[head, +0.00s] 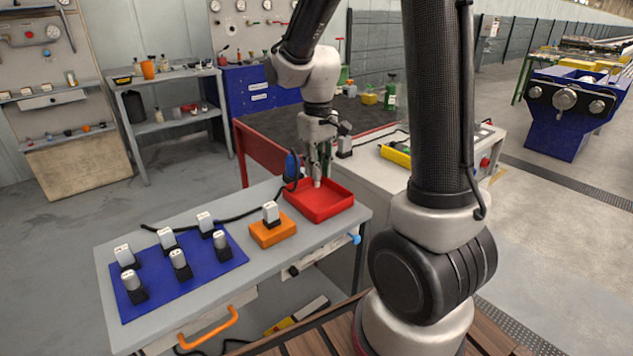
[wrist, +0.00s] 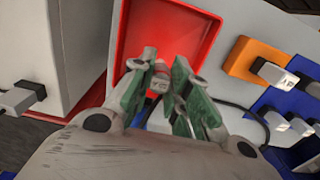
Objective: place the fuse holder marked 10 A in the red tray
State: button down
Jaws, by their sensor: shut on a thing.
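The red tray (head: 322,212) stands at the right end of the grey table; its floor and rim also fill the upper middle of the wrist view (wrist: 150,30). My gripper (head: 318,172) points down over the tray. In the wrist view its green fingers (wrist: 162,78) are shut on a pale fuse holder (wrist: 158,84). The holder has a small dark mark, too small to read surely. I cannot tell whether it touches the tray floor. Another fuse holder (head: 271,212) sits on an orange block (head: 266,236). Several more, such as this one (head: 180,262), stand on the blue mat (head: 207,275).
A black cable (head: 235,217) runs along the table behind the mat. A dark-topped table with a red side (head: 262,155) and a white cabinet (head: 385,178) stand behind the tray. A yellow box (head: 396,155) lies on the cabinet. The tray's visible floor is bare.

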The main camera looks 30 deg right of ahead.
jog(key=shift+f, duration=1.95)
jog(key=shift+f, duration=0.15)
jog(key=c, duration=1.4)
grip_release()
jog(key=shift+o, duration=0.2)
